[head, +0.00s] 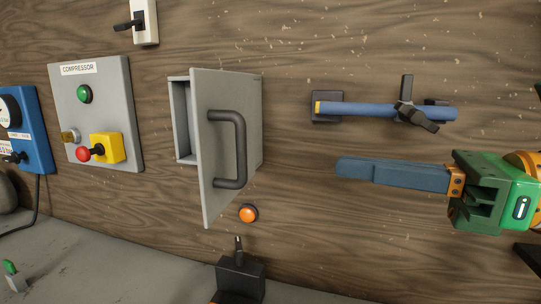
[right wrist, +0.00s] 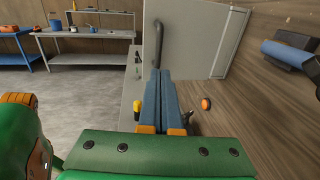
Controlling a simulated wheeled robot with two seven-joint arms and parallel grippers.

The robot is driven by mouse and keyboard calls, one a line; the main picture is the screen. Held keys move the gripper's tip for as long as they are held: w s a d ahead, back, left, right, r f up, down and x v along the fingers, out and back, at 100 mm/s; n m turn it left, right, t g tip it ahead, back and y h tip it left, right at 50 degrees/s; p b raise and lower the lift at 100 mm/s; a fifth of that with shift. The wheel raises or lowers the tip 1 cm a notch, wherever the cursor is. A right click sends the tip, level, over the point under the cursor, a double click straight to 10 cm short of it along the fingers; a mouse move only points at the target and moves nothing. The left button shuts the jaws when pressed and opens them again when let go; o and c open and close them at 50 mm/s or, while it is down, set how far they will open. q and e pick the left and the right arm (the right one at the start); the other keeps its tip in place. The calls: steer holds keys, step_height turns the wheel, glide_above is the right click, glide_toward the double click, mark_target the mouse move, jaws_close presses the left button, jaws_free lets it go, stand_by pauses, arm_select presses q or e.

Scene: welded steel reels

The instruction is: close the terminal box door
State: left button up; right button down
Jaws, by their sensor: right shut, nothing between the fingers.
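The grey terminal box (head: 181,120) is on the wooden wall, left of centre in the head view. Its door (head: 227,100) stands open, with its left edge swung out from the box and a gap showing the inside. A dark bar handle (head: 240,150) is on the door's outer face. My right gripper (head: 340,168) is shut and empty, to the right of the door and apart from it. In the right wrist view the closed fingers (right wrist: 160,72) point toward the door (right wrist: 195,40) and handle (right wrist: 158,45). My left gripper is not in view.
An orange button (head: 248,213) is just below the door. The compressor panel (head: 95,115) is left of the box. A black block with a pin (head: 240,278) stands below. Bare wall lies between door and fingers.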

steer(key=p+x, duration=0.3)
steer(key=x, duration=0.7)
steer(key=shift+a+p, duration=0.35)
steer(key=shift+a, duration=0.05)
steer(key=shift+w+d+r, duration=0.1)
